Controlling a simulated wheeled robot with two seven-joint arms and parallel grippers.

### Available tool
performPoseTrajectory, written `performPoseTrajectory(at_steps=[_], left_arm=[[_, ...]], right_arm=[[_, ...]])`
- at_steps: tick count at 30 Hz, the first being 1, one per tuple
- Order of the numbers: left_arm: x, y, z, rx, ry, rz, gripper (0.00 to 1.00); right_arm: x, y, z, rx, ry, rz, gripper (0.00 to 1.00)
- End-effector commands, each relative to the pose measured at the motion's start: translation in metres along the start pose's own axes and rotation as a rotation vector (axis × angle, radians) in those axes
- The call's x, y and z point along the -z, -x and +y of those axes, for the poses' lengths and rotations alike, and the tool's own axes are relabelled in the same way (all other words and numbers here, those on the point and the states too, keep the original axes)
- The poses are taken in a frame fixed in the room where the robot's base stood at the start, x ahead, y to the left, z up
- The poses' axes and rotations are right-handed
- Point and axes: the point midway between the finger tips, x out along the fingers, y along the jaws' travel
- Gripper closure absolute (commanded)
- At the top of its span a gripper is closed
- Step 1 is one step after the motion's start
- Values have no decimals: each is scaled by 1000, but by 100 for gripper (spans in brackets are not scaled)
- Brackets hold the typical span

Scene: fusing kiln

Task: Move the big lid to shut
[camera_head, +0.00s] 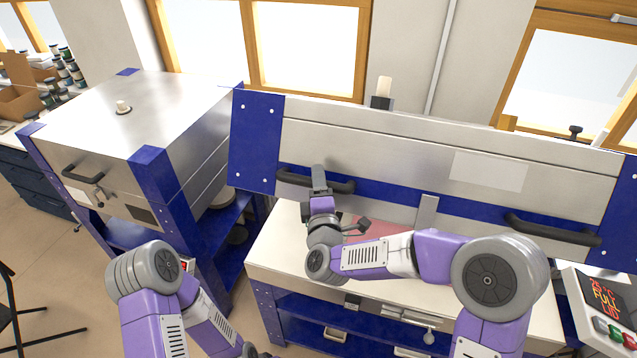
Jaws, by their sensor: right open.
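The big lid (390,133) is a long silver panel with blue corner plates and a blue lower band. It stands raised and tilted at the back of the wide kiln (275,247), and a pinkish surface (375,229) shows below it. The lid has a left black handle (340,186) and a right black handle (550,231). My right gripper (319,181) is open at the left handle, with a finger overlapping the bar; contact is unclear. My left gripper (252,351) barely shows at the bottom edge, low in front of the kiln, mostly cut off.
A second, boxy kiln (130,115) with a closed top stands at left on a blue frame. A control panel (604,305) with a lit red display is at the right edge. A dark stool (15,300) is at the far left. Windows are behind.

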Motion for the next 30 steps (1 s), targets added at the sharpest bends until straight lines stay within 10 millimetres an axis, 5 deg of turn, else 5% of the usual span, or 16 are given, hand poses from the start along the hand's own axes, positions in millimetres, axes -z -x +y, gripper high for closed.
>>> performPoseTrajectory(at_steps=[4,14,30], left_arm=[[0,0,0,0,0,0,47],[0,0,0,0,0,0,47],[1,-18,-7,0,0,0,47]], right_arm=[[0,0,0,0,0,0,50],[0,0,0,0,0,0,100],[10,8,-16,-17,6,13,100]])
